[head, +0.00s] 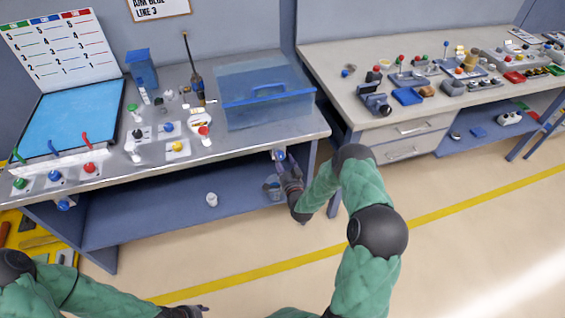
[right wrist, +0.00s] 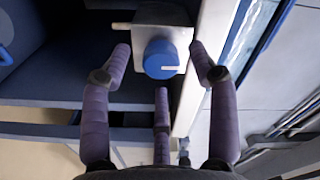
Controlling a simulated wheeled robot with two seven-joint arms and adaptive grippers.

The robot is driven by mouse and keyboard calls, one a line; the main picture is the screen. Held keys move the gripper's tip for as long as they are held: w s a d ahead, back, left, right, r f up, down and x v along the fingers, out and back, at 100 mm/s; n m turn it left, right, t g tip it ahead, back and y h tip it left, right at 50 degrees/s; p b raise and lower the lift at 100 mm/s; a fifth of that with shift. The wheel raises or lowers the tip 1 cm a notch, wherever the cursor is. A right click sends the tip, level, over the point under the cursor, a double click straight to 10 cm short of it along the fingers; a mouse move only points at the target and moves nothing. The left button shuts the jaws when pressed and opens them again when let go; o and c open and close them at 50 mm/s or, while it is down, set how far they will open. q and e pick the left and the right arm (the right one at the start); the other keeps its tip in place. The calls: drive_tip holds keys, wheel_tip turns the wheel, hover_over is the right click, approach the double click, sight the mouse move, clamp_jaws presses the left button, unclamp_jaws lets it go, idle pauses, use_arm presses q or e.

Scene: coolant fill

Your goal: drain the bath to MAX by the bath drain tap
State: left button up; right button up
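A clear blue-tinted tank (head: 268,108), which looks like the bath, stands at the right end of the left bench. No MAX mark or liquid level is readable on it. A tap with a round blue knob (right wrist: 160,60) and a pale line across it sits on a grey block (right wrist: 178,16) below the bench edge. My right gripper (right wrist: 160,68) is open, with fingers on either side of the knob and a third finger below it. No contact with the knob is clear. My left gripper (head: 186,311) is at the bottom edge of the head view, mostly cut off.
A small bucket (head: 272,188) stands on the lower shelf beside my right gripper. A white cup (head: 212,199) is on that shelf too. A blue-filled tray (head: 75,118) and another blue tap knob (head: 64,204) are at the left. The floor in front is clear.

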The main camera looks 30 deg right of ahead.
drive_tip(key=v, duration=1.2)
idle(0.4)
drive_tip(key=s+a+f+n+g+y, duration=0.3)
drive_tip(key=a+f+n+g+y, duration=0.3)
drive_tip(key=a+f, duration=0.6)
drive_tip(key=s+a+f+n+g+y, duration=0.1)
drive_tip(key=s+a+n+g, duration=0.1)
drive_tip(key=s+a+g, duration=0.3)
drive_tip(key=s+a+n+g+y, duration=0.1)
drive_tip(key=s+a+n+g, duration=0.2)
drive_tip(key=s, duration=1)
drive_tip(key=a+g, duration=0.3)
drive_tip(key=a, duration=0.2)
drive_tip(key=shift+s+a+f, duration=0.3)
drive_tip(key=shift+a+f, duration=0.1)
